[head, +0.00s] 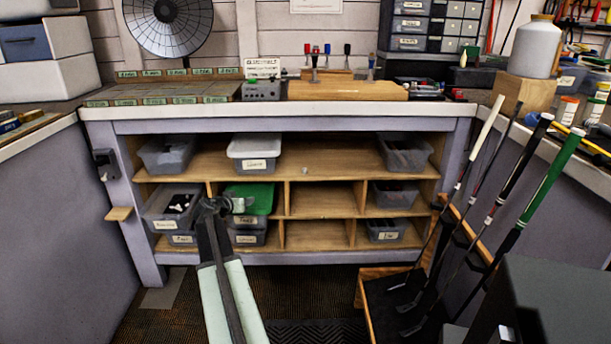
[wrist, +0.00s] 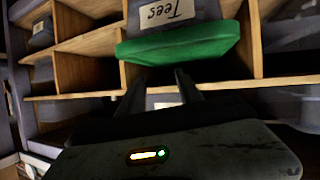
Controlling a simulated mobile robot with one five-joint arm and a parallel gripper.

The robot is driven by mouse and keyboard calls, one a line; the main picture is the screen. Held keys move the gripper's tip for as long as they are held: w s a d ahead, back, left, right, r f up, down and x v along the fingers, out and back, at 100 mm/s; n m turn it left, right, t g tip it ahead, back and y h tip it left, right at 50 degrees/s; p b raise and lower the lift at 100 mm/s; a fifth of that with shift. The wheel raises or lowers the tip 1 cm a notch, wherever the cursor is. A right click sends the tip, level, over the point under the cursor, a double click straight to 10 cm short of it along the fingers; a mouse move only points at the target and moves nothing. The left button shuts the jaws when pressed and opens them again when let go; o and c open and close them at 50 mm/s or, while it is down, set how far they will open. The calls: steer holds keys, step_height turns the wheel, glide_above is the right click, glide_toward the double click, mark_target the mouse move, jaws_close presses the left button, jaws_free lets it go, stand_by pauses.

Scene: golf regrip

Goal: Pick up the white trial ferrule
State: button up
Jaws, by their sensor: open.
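A tiny pale speck (head: 305,170) lies on the bare middle of the upper shelf in the head view. It may be the white trial ferrule, but it is too small to be sure. My gripper (head: 228,205) is in front of the lower left cubbies, left of and lower than that speck. In the wrist view my gripper (wrist: 160,78) shows two dark fingers apart with nothing held between them. They point toward the green-lidded bin (wrist: 180,48) labelled Tees. No ferrule shows in the wrist view, where the picture is upside down.
The wooden shelf unit (head: 330,160) holds several grey bins, one with a white lid (head: 254,146). The middle of the upper shelf and the middle cubbies are open. Golf clubs (head: 480,150) lean in a rack (head: 368,300) on the right. The workbench top (head: 200,110) is above.

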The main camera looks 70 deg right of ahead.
mark_target(304, 170)
steer(key=s+d+r+m+g+h, duration=0.1)
steer(key=s+d+r+h, duration=0.15)
steer(key=s+d, duration=0.5)
steer(key=s+d+r+m+h, duration=0.1)
steer(key=s+d+r+m, duration=0.15)
steer(key=s+d, duration=0.55)
steer(key=shift+n+y, duration=0.25)
steer(key=shift+n, duration=0.2)
steer(key=d, duration=0.2)
steer(key=d+b, duration=0.1)
steer(key=d, duration=0.2)
steer(key=d+f+b, duration=0.1)
steer(key=d, duration=0.2)
steer(key=shift+w+d+f, duration=0.1)
steer(key=shift+w+d, duration=0.1)
steer(key=shift+d, duration=0.05)
steer(key=shift+a, duration=0.1)
jaws_close()
